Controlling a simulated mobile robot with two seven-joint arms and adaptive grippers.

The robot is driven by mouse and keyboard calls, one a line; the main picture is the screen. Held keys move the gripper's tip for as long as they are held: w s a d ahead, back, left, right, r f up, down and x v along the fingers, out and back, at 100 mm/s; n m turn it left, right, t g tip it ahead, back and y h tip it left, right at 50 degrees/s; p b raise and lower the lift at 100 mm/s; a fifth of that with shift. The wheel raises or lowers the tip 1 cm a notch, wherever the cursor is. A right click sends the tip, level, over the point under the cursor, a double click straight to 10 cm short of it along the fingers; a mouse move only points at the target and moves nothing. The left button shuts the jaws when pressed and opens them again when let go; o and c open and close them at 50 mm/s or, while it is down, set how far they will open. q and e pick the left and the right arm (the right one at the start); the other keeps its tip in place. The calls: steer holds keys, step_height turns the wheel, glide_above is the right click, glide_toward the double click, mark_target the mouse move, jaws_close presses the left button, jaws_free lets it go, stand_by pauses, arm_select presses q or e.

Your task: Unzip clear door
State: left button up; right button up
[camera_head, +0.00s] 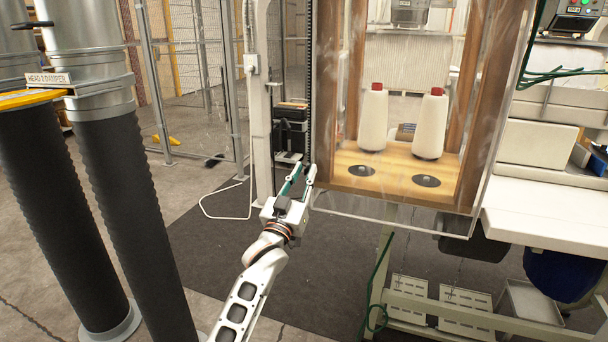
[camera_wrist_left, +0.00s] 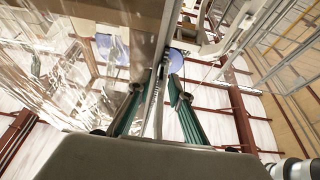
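The clear door (camera_head: 345,190) is a transparent sheet hanging in front of a wooden cabinet. A dark toothed zipper strip (camera_head: 308,90) runs upright along its left edge. My left gripper (camera_head: 302,172) is at the lower end of this strip, pointing up. In the left wrist view, the green-padded fingers of the left gripper (camera_wrist_left: 155,86) stand apart, with a narrow upright strip (camera_wrist_left: 154,105) between them. I see a gap beside the strip, so the fingers look open around it. The zipper's pull cannot be made out. My right gripper is not in view.
Two white thread cones (camera_head: 373,120) with red tops stand on the wooden shelf (camera_head: 400,165) behind the door. A white post (camera_head: 262,100) stands just left of the strip. Large black ducts (camera_head: 140,200) are at the left. A white table (camera_head: 550,215) is at the right.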

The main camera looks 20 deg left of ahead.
arm_select(q)
steer(key=v, duration=1.1)
steer(key=shift+s+f, duration=0.25)
steer(key=shift+s, duration=0.1)
steer(key=s+d+f+m+g+p, duration=0.1)
steer(key=s+f+g, duration=0.3)
steer(key=s+f, duration=0.6)
steer(key=s+d+f+m+g+h+p, duration=0.1)
steer(key=s+f+g+p, duration=0.3)
steer(key=s+f, duration=0.7)
steer(key=s+d+f+m+g+p, duration=0.2)
steer(key=s+f, duration=0.8)
steer(key=s, duration=0.5)
steer(key=shift+s+d+f+g+h+p, duration=0.3)
steer(key=shift+s+d+g+h, duration=0.15)
steer(key=shift+g, duration=0.45)
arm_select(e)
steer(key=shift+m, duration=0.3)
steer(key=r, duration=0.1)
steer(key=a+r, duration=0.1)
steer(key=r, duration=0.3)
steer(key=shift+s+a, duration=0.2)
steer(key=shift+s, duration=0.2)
arm_select(q)
steer(key=shift+w, duration=0.1)
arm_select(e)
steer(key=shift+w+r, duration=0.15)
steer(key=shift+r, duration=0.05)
